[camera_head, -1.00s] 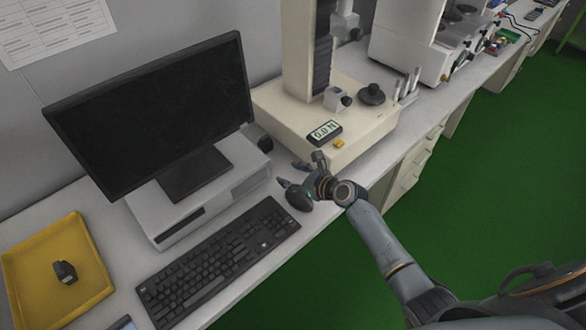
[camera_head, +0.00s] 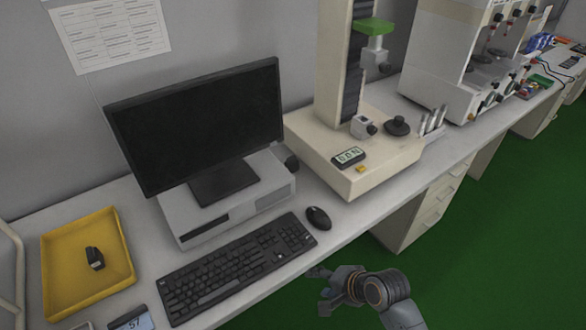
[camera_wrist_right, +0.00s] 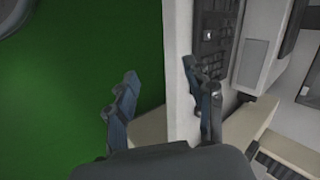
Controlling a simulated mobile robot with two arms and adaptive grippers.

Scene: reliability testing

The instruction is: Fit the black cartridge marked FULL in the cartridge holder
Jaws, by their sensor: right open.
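A small black object (camera_head: 95,257), perhaps a cartridge, lies in the yellow tray (camera_head: 60,302) at the left end of the bench. Any marking on it is too small to read. I cannot make out a cartridge holder for certain. My right gripper (camera_head: 322,288) is low in the head view, in front of the bench edge and over the green floor. It is open and empty. In the right wrist view its two fingers (camera_wrist_right: 162,88) are apart, with floor and bench edge behind them. My left gripper is not in view.
A keyboard (camera_head: 238,268), a mouse (camera_head: 318,218) and a monitor (camera_head: 200,125) on a white case stand mid-bench. A cream test machine (camera_head: 335,178) with a small display (camera_head: 348,156) stands to the right. A scale-like display (camera_head: 132,319) is at the front left. The green floor is clear.

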